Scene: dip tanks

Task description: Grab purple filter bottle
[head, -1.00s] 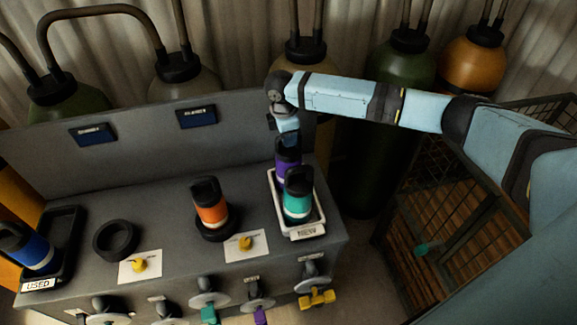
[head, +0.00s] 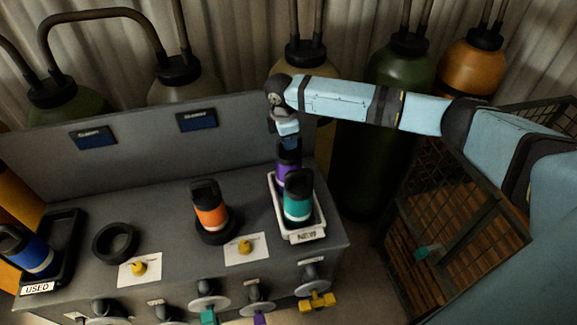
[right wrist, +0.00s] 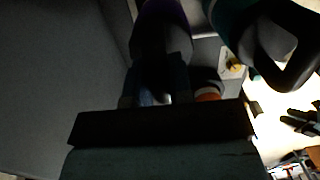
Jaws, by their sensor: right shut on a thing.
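The purple filter bottle (head: 287,172) with a black top stands in the white tray labelled NEW (head: 308,236), behind the teal bottle (head: 298,203). My right gripper (head: 289,146) is above the purple bottle and shut on its black top. In the right wrist view the dark top of the purple bottle (right wrist: 162,40) sits between the fingers, in deep shade. The teal bottle (right wrist: 238,22) stands close beside it there. My left gripper is not in view.
An orange bottle (head: 211,215) stands in a black ring. An empty black ring (head: 116,243) lies to its left. A blue bottle (head: 27,252) leans in the black USED tray (head: 66,232). A grey back panel (head: 150,155) rises behind the bench.

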